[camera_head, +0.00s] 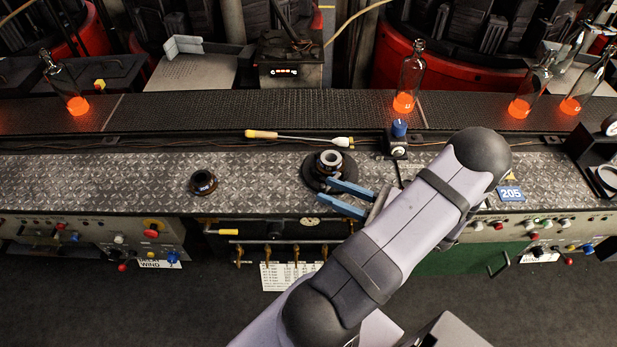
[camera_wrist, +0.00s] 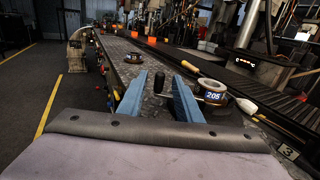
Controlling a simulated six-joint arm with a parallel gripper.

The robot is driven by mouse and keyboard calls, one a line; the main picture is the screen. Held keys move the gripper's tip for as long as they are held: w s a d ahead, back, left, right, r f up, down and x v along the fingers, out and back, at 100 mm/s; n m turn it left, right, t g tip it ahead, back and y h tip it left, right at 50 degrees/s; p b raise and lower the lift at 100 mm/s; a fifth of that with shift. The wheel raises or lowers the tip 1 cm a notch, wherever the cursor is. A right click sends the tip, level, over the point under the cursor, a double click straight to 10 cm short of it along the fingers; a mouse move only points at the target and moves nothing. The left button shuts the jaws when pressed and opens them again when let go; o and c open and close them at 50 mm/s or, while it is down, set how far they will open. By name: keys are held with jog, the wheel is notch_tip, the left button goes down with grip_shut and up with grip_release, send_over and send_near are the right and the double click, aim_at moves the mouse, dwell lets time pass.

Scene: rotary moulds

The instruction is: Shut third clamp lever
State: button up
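A row of several small brass-coloured levers (camera_head: 267,255) hangs on the dark front panel below the bench in the head view. They may be the clamp levers; which is third and whether any is shut I cannot tell.
A second dark ring (camera_head: 203,183) sits left on the patterned metal bench (camera_head: 125,185). A yellow-handled tool (camera_head: 290,137) lies behind the mould. Glowing bottles (camera_head: 407,80) stand along the back conveyor. A blue-knobbed device (camera_head: 398,135) is close to my arm. Bench left of the second ring is clear.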

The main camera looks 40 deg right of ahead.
jog(key=p+x, duration=0.2)
jog(key=x, duration=0.4)
jog(key=shift+r, duration=0.1)
jog(key=shift+w+a+p, duration=0.25)
jog(key=shift+w+p, duration=0.1)
jog(key=shift+w, duration=0.15)
jog(key=shift+c, duration=0.6)
grip_shut()
